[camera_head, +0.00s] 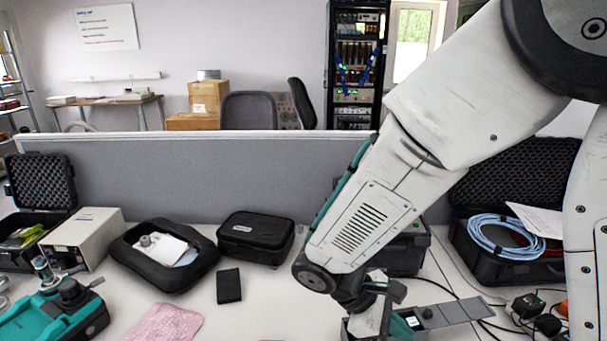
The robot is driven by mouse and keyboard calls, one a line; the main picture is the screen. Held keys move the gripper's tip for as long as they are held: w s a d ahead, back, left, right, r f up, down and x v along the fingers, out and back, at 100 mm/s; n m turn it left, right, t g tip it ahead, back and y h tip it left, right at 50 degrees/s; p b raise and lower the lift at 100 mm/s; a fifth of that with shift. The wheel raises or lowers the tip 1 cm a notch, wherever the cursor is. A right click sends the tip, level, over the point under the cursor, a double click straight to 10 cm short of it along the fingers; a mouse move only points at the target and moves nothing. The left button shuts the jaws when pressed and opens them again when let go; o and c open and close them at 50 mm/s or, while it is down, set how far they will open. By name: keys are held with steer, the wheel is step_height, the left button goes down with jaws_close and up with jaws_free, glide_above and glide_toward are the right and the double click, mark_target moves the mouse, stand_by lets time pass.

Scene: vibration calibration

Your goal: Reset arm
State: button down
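My arm (375,215) reaches from the upper right down over the middle of the desk. Its lower joint is just above the desk's front part. My gripper (375,318) is near the bottom edge, below that joint, partly cut off and mixed with the parts around it. I cannot make out its fingertips, or whether it holds anything. A grey flat bar with a teal part (440,315) lies right beside it; I cannot tell whether they touch.
A teal device (55,318) stands at front left, near a pink cloth (165,324). A black pouch (194,283), a small black block (229,286) and a black case (256,238) lie left of my arm. An open case with blue cable (505,238) is at right. A grey partition (200,180) closes the back.

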steer(key=s+d+r+m+t+y, duration=0.1)
steer(key=s+d+r+m+y, duration=0.3)
steer(key=s+r+m, duration=0.2)
steer(key=s+d+r+m+t+y, duration=0.2)
steer(key=s+d+r+m+y, duration=0.3)
steer(key=r, duration=0.6)
steer(key=shift+s+m, duration=0.4)
steer(key=shift+m, duration=0.6)
